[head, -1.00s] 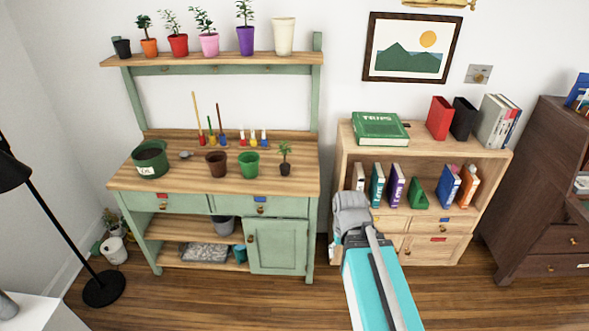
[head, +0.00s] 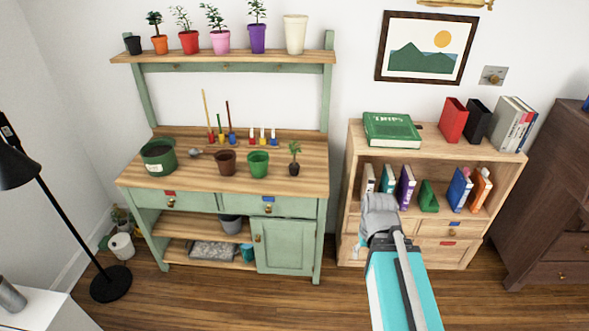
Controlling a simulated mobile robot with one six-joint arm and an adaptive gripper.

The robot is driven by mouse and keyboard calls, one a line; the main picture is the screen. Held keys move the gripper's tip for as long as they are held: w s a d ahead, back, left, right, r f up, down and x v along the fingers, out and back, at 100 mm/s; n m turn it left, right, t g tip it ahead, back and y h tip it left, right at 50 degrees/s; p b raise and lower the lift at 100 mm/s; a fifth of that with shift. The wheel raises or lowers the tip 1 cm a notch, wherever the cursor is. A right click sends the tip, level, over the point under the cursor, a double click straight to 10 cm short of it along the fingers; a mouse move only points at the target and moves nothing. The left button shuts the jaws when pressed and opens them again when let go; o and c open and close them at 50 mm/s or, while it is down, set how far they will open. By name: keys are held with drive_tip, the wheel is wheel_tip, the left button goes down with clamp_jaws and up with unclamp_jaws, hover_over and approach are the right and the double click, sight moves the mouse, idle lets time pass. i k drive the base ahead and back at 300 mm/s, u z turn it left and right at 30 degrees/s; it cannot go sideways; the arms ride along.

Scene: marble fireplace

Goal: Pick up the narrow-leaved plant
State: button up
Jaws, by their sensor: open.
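Several leafy plants stand in pots. On the bench's top shelf they are in an orange pot (head: 159,44), a red pot (head: 189,41), a pink pot (head: 220,41) and a purple pot (head: 257,38). A small plant in a dark pot (head: 294,168) stands on the right of the worktop, and another plant (head: 121,216) is low at the left by the wall. The leaves are too small to tell for sure which plant is narrow-leaved. My arm reaches up from the bottom right, in front of the bookshelf and apart from the plants. I cannot make out my gripper's fingers.
The green potting bench (head: 310,181) also bears empty pots and small tools. A wooden bookshelf (head: 355,155) stands right of it, a dark cabinet (head: 530,225) further right. A black floor lamp (head: 65,220) and white table (head: 40,312) are at left. Wooden floor lies open in front.

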sight(293, 167)
drive_tip(key=z, duration=0.05)
drive_tip(key=i, duration=0.95)
drive_tip(key=u, duration=0.05)
